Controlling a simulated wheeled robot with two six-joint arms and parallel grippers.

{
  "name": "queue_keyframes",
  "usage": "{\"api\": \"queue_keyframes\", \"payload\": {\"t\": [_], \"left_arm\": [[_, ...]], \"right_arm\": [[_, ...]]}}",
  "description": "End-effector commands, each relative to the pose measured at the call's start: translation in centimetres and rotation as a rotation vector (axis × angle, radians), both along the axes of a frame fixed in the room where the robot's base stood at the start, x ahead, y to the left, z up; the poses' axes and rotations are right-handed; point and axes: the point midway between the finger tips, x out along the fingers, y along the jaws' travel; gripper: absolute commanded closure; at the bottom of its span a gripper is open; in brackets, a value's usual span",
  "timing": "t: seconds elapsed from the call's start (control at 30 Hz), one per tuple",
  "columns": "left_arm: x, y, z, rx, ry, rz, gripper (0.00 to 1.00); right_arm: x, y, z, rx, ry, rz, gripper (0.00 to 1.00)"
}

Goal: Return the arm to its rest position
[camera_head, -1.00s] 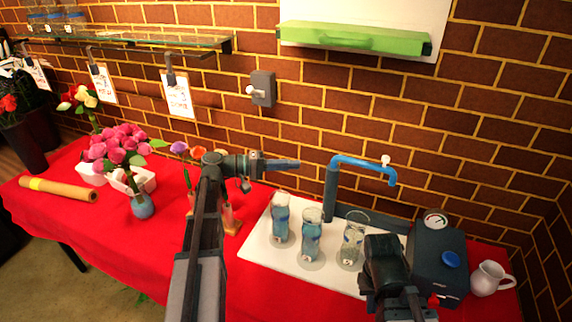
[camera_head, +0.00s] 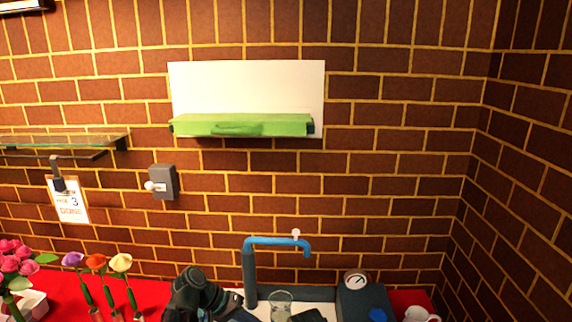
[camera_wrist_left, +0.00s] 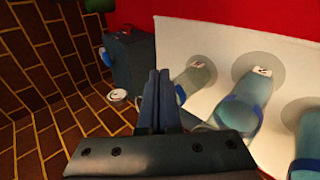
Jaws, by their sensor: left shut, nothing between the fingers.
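My left gripper (camera_wrist_left: 160,88) is shut and empty in the left wrist view, its two fingers pressed together. The left arm shows at the bottom of the head view as a dark wrist part, with its fingers not clearly visible there. In the left wrist view the fingers are beside a clear glass (camera_wrist_left: 197,78) on a white mat (camera_wrist_left: 225,45). Two more glasses with blue contents, a middle one (camera_wrist_left: 240,98) and one at the right edge (camera_wrist_left: 306,145), stand farther right. My right gripper is not visible; only a dark piece shows at the bottom of the head view.
A blue tap (camera_head: 250,272) rises behind one glass (camera_head: 281,303). A dark box with a gauge (camera_head: 356,281) and a white pitcher (camera_head: 420,314) stand right of it. Single flowers (camera_head: 97,262) stand left.

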Motion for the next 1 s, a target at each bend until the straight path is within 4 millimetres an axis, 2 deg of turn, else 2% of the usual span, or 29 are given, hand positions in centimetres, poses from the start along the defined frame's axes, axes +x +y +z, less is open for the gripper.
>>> {"api": "queue_keyframes", "payload": {"t": [0.03,0.1,0.2,0.33,0.43,0.6,1.0], "left_arm": [[-2.8,-1.9,-1.5,0.101,0.019,-0.065,1.00],[-5.5,-3.0,-3.4,0.252,0.034,-0.142,1.00],[-8.7,-3.6,-5.3,0.456,0.035,-0.236,1.00],[-11.5,-3.2,-6.3,0.672,0.011,-0.326,1.00],[-12.7,-2.8,-6.5,0.790,-0.010,-0.369,1.00],[-13.3,-2.3,-6.4,0.885,-0.033,-0.398,1.00],[-13.2,-2.2,-6.4,0.895,-0.035,-0.399,1.00]], "right_arm": [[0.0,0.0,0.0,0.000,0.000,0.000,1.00],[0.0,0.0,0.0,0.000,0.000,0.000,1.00],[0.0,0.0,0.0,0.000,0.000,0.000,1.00],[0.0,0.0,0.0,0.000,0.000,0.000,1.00],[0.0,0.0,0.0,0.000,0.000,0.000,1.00],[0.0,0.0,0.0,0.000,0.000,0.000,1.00],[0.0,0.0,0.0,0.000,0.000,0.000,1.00]]}}
